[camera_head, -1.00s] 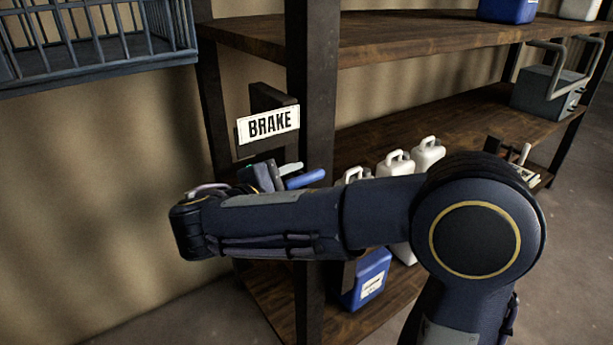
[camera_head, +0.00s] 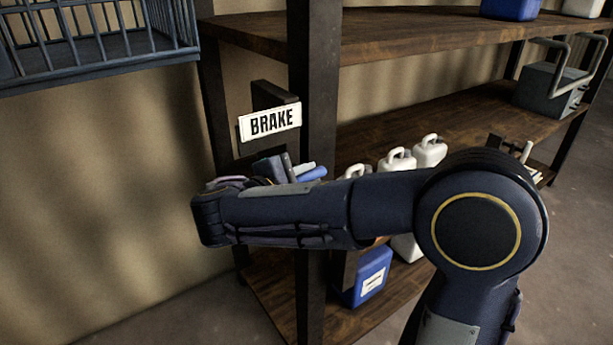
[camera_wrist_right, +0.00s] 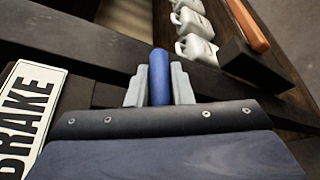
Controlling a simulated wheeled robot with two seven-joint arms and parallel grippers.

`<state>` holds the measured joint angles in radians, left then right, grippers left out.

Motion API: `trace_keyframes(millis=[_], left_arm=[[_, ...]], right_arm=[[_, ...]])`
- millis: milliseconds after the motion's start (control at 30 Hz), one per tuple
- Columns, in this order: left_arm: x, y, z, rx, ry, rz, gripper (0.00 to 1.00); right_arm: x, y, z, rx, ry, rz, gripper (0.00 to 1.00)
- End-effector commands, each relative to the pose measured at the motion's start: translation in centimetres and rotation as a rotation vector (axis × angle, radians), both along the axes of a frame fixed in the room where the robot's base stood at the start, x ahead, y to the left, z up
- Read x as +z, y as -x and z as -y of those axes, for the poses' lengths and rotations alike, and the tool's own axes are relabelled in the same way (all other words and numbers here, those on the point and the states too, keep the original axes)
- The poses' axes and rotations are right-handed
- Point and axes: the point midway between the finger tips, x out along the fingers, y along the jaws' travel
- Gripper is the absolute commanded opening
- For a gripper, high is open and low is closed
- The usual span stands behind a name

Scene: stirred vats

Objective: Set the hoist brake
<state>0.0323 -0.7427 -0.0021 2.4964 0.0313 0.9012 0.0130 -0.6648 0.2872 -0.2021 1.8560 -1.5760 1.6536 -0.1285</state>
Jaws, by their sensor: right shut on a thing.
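The white BRAKE sign (camera_head: 270,122) is fixed to a dark block on the shelf post, and its edge shows in the right wrist view (camera_wrist_right: 27,115). Below the sign is a blue lever handle (camera_head: 313,174). In the right wrist view the blue handle (camera_wrist_right: 159,76) stands between the two grey fingers of my right gripper (camera_wrist_right: 159,87), which are shut on it. In the head view my right forearm hides most of this gripper and the lower part of the lever. My left gripper is not in view.
A wooden shelf rack (camera_head: 420,30) stands behind. White jugs (camera_head: 397,160) and a blue canister (camera_head: 369,275) sit on it. A grey box with handles (camera_head: 551,90) is at right. A barred cage (camera_head: 95,50) hangs at upper left.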

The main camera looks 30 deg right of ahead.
Motion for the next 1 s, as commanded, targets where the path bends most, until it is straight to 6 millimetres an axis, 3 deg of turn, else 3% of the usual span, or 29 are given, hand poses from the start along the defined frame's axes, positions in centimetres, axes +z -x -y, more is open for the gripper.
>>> trace_keyframes(millis=[367, 1000], left_arm=[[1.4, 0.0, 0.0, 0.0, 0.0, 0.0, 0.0], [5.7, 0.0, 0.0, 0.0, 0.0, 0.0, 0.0]], right_arm=[[0.3, 0.0, 0.0, -0.003, -0.141, -0.012, 0.0], [0.4, 0.0, 0.1, -0.004, -0.726, -0.055, 0.0]])
